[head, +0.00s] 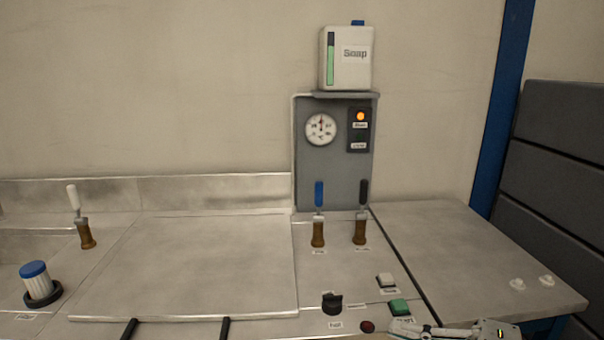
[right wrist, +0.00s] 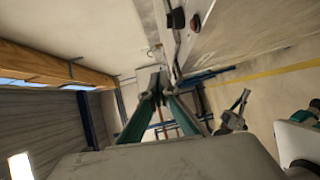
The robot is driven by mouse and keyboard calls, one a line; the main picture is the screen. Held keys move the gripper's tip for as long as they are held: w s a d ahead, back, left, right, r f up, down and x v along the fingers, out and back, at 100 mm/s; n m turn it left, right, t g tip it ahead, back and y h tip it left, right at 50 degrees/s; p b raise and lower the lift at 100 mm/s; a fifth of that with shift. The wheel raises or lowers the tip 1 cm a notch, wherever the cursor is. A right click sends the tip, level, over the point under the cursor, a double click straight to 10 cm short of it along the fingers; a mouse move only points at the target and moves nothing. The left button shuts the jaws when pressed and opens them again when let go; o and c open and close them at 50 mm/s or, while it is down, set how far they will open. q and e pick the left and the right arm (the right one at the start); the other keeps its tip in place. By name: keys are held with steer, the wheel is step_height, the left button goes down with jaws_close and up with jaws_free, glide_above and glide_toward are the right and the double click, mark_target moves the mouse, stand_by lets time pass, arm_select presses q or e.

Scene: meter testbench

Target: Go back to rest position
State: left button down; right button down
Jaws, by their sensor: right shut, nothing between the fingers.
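My right gripper (head: 402,328) shows at the bottom edge of the head view, low at the bench's front right, just below the green button (head: 399,306). Its fingers point left. In the right wrist view its two fingers (right wrist: 157,84) come together at the tips with nothing between them. The side of the bench (right wrist: 225,40) is beyond and right of the tips there. My left gripper is not in view.
The bench carries a dark knob (head: 332,304), a red button (head: 367,326), a white button (head: 385,280) and two levers (head: 318,232) (head: 360,230). A gauge panel (head: 335,165) stands behind, with a soap dispenser (head: 347,58) above. The flat plate (head: 190,265) is clear.

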steer(key=d+f+m+t+h+p, duration=0.15)
steer(key=f+m+t+h, duration=0.25)
steer(key=f+m, duration=0.5)
steer(key=d+f+m+t+h, duration=0.3)
steer(key=f+m+h, duration=0.2)
steer(key=f+m, duration=0.45)
steer(key=s+a+f+m+g+h, duration=0.2)
steer(key=s+f+m, duration=0.5)
steer(key=s+f, duration=0.7)
step_height(320, 180, down, 2)
steer(key=g+h, duration=0.1)
steer(key=g, duration=0.1)
steer(key=shift+f+g, duration=0.2)
steer(key=shift+g, duration=0.2)
